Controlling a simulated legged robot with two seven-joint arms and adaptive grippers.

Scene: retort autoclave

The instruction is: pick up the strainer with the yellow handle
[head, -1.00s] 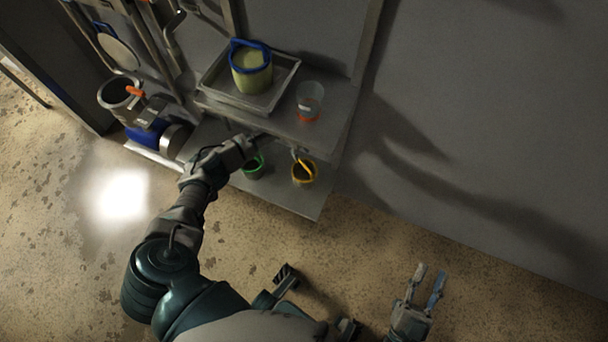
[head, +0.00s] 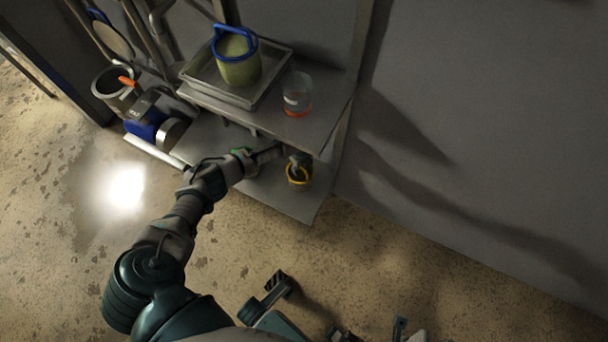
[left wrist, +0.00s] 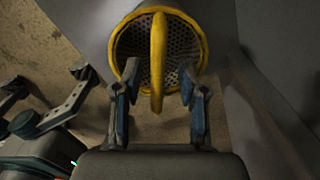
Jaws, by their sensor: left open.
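The strainer with the yellow handle (head: 299,180) sits on the lower shelf, partly hidden by my left gripper (head: 296,160) in the head view. In the left wrist view the strainer (left wrist: 203,50) shows a perforated metal basket, a yellow rim and a yellow handle arching across it. My left gripper (left wrist: 160,92) is open, with one finger on each side of the handle's near part; I cannot tell whether either finger touches it. My right gripper (head: 408,331) is at the bottom edge of the head view, cut off, with its two tips apart and nothing between them.
The upper shelf (head: 318,125) overhangs the lower one. It carries a metal tray (head: 203,87) with a blue-handled green container (head: 240,68), and a clear beaker (head: 296,93) with an orange base. A green-rimmed object (head: 240,151) is mostly hidden behind my left arm.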

